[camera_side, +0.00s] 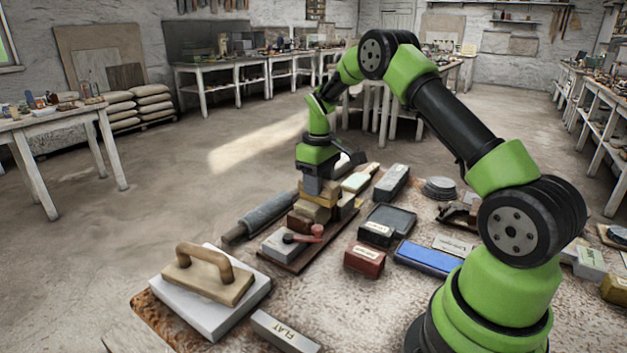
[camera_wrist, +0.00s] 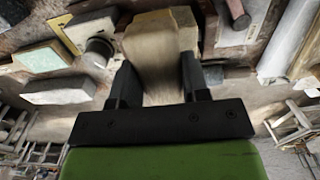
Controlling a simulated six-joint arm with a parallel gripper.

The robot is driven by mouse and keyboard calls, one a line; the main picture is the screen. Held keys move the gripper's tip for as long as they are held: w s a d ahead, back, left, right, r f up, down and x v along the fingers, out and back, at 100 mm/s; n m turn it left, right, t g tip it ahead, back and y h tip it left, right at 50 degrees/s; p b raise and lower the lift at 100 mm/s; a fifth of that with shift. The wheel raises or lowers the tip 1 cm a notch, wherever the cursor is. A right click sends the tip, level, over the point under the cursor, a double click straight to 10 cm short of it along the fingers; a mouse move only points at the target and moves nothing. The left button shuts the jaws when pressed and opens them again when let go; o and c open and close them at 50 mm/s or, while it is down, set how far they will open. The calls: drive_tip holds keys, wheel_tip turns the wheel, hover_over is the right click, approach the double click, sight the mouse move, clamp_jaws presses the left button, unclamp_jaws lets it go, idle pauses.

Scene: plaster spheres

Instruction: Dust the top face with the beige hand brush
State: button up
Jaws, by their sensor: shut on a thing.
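My gripper (camera_side: 318,185) points down over the work table and is shut on the beige hand brush (camera_side: 319,203). In the wrist view the brush (camera_wrist: 160,45) sits between the two fingers of my gripper (camera_wrist: 157,75), its body blurred toward the camera.
A wooden float lies on a white slab (camera_side: 245,296) at front left. A grey roller (camera_side: 265,212) lies left of the gripper. A reddish box (camera_side: 364,259), a dark tray (camera_side: 400,218) and a blue bar (camera_side: 427,259) lie to the right.

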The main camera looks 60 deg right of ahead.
drive_tip(key=shift+s, duration=1.15)
drive_tip(key=shift+w, duration=2.2)
drive_tip(key=shift+s, duration=2.2)
drive_tip(key=shift+w+r, duration=0.35)
drive_tip(key=shift+w, duration=0.2)
drive_tip(key=shift+w+r, duration=0.3)
drive_tip(key=shift+w, duration=0.25)
drive_tip(key=shift+f, duration=0.7)
